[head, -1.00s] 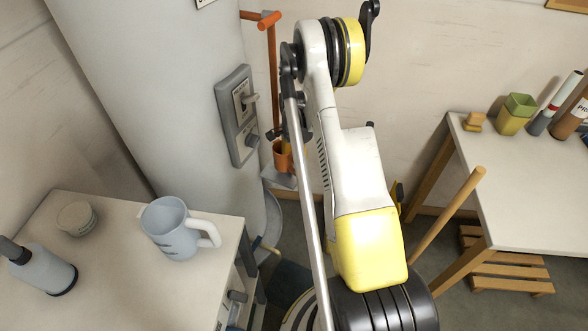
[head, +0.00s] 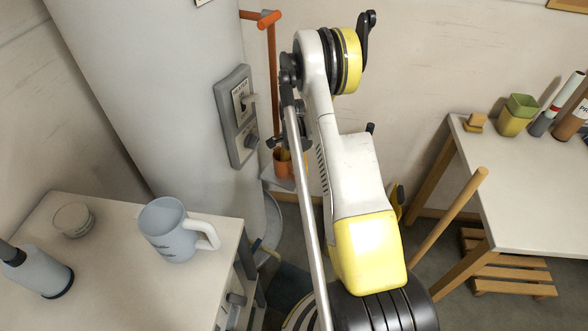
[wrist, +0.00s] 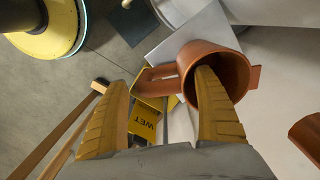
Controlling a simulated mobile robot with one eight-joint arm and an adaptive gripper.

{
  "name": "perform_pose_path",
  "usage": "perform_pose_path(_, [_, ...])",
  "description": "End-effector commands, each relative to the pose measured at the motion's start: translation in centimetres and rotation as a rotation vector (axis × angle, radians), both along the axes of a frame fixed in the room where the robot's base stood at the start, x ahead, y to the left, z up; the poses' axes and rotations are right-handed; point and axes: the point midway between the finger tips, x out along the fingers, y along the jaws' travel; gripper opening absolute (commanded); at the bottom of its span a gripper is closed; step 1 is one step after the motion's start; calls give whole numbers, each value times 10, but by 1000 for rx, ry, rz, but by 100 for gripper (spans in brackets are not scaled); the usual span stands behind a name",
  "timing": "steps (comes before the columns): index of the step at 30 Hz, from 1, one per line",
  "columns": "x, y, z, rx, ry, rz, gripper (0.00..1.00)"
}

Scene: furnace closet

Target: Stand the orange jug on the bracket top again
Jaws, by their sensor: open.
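The orange jug (head: 283,163) shows small in the head view, at the grey bracket top (head: 277,181) beside the tank, partly hidden by my arm. In the wrist view the jug (wrist: 217,78) has its open mouth toward the camera and its handle (wrist: 155,82) to the left. My gripper (wrist: 161,77) is open. Its right fingertip overlaps the jug's mouth; its left finger is beyond the handle's outer side. The jug's near wall and handle lie between the fingers. I cannot tell whether either finger touches it, or whether the jug stands firmly.
A grey tank with a switch panel (head: 238,117) stands left of the bracket. An orange post (head: 272,70) rises behind. A blue mug (head: 172,232) stands on the left table. A yellow WET sign (wrist: 145,120) lies below the fingers. A wooden pole (head: 447,217) leans at the right table.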

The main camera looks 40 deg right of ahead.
Motion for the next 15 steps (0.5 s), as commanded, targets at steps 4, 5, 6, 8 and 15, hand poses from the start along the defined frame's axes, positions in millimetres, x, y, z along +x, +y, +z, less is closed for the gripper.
perform_pose_path(4, [0, 0, 27, 0, 0, 0, 79])
perform_pose_path(5, [1, 0, 34, 0, 0, 0, 79])
perform_pose_path(6, [1, 0, 44, 0, 0, 0, 79])
perform_pose_path(8, [1, 0, 59, 0, 0, 0, 79])
perform_pose_path(15, [3, 0, 105, 0, 0, 0, 79])
